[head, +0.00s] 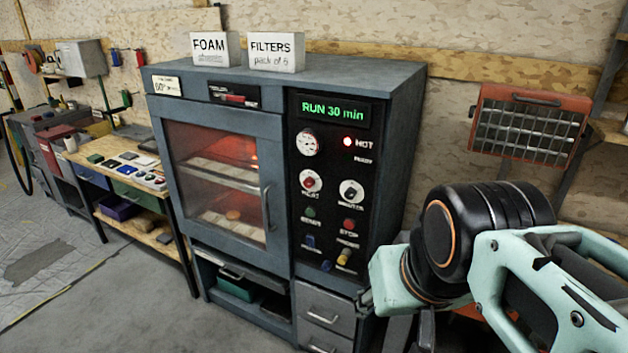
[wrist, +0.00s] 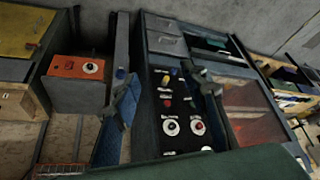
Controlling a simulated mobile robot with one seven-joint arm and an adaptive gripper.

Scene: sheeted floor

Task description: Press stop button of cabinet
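The grey cabinet (head: 375,75) stands ahead with a dark control panel on its right side. The red stop button (head: 349,224) is at the panel's right, below a white knob (head: 351,192) and above a yellow control (head: 343,256). In the wrist view the panel appears upside down, and the stop button (wrist: 167,103) shows between my fingers. My gripper (wrist: 168,96) is open and empty, its two dark fingers apart on either side of the button column. It looks short of the panel. In the head view my arm is right of the panel and the fingers are mostly hidden.
A green start button (head: 310,212) and a red heat knob (head: 312,183) lie left of the stop button. The display (head: 334,110) reads RUN 30 min. A glazed door (head: 220,175) with a handle is left of the panel. A red heater (head: 530,125) hangs right.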

